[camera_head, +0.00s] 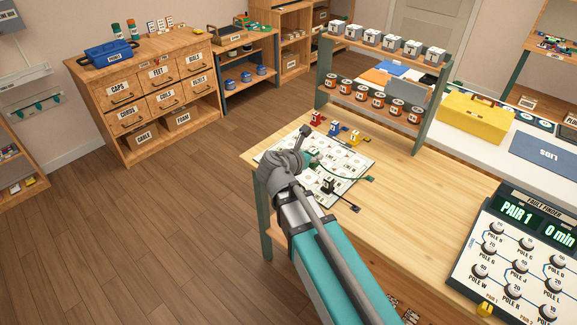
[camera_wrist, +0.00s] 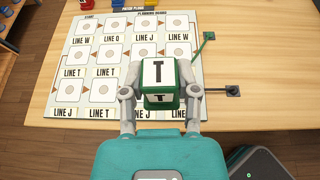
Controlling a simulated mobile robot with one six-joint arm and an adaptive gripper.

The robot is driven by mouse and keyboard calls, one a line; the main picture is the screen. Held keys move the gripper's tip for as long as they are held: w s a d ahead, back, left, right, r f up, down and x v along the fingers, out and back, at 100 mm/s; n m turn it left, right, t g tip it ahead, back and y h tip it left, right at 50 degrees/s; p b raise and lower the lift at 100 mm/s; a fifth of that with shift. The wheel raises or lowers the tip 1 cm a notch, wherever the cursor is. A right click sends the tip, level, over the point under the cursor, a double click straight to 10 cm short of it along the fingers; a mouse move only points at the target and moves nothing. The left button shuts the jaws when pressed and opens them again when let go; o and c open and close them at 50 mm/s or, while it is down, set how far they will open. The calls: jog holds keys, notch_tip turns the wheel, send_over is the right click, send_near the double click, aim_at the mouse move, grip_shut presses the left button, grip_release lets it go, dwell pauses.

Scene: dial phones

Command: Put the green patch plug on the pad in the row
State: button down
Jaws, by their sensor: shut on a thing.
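The green patch plug (camera_wrist: 158,72) is a green block with white faces marked T. My gripper (camera_wrist: 158,92) is shut on it, a finger on each side, over the planning board (camera_wrist: 62,75). The board is white with rows of labelled square pads, such as a Line T pad (camera_wrist: 82,55) and a Line J pad (camera_wrist: 145,27). In the head view, my gripper (camera_head: 308,160) is over the board's middle, with a green cord running right. I cannot tell whether the plug touches the board. The pads under the gripper are hidden.
Red (camera_head: 317,117), blue (camera_head: 334,129) and yellow (camera_head: 354,137) plugs stand behind the board. The wooden table (camera_head: 420,190) is clear toward the fault finder (camera_head: 515,255).

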jog(key=shift+w+a+r, duration=0.15)
jog(key=shift+r, duration=0.05)
dwell(0.3)
jog(key=shift+w+a+f, duration=0.2)
jog(key=shift+w+f, duration=0.05)
jog(key=shift+w, duration=0.1)
jog(key=w+a+f+b, duration=0.2)
jog(key=w+f+b, duration=0.1)
jog(key=w+a+f+b, duration=0.2)
jog(key=w+b, duration=0.1)
jog(key=w, duration=0.1)
jog(key=w+a+f+b, duration=0.2)
jog(key=w+f+b, duration=0.1)
jog(key=shift+w+a+f, duration=0.15)
jog(key=shift+w+f, duration=0.15)
jog(key=shift+w, duration=0.05)
jog(key=shift+w+a+f+b, duration=0.25)
jog(key=shift+w+f+b, duration=0.2)
jog(key=shift+f+b, duration=0.25)
jog(key=shift+s+f+b, duration=0.1)
jog(key=shift+f+b, duration=1.2)
